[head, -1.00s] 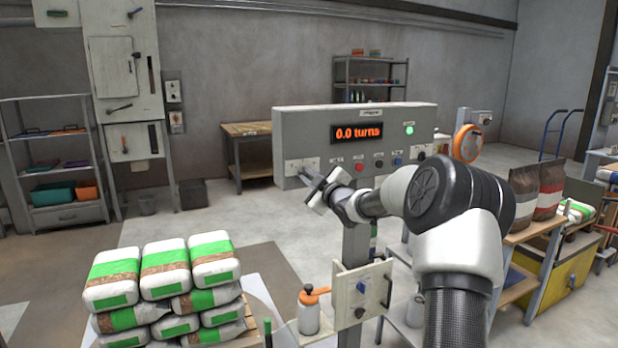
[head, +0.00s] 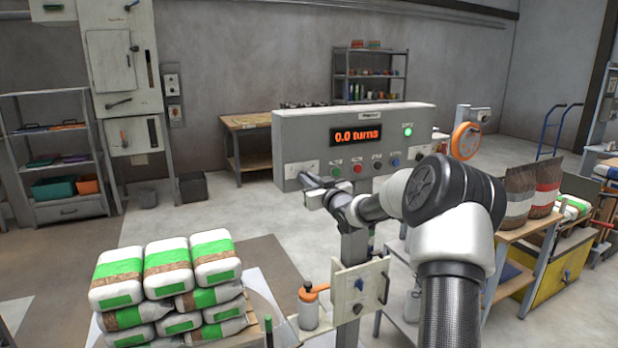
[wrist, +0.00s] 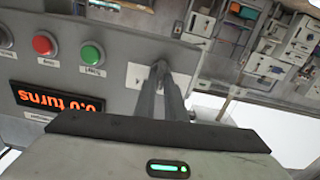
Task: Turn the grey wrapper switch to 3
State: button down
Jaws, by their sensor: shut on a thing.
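The grey console (head: 290,135) stands ahead of me, and its orange display (head: 356,134) reads 0.0 turns. My gripper (head: 304,178) is at the white label plate (head: 294,168) at the console's left end. In the wrist view, which is upside down, my gripper (wrist: 160,72) has its two fingers close together against the same plate (wrist: 139,76). They are shut on the grey wrapper switch, which is mostly hidden between the fingertips. I cannot read its position marks.
Red and green buttons (wrist: 91,54) sit beside the plate. A green lamp (head: 408,131) is lit on the console. A stack of white and green bags (head: 165,262) stands front left. A small post panel (head: 352,282) and an orange-topped bottle (head: 309,310) are below my arm.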

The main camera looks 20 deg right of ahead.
jog(key=shift+m, duration=0.5)
jog(key=c, duration=1.8)
grip_release()
jog(key=shift+s, duration=0.1)
jog(key=s, duration=1.1)
jog(key=s+p, duration=0.1)
jog(key=s, duration=0.5)
jog(key=shift+s+d, duration=0.15)
jog(key=shift+d, duration=0.15)
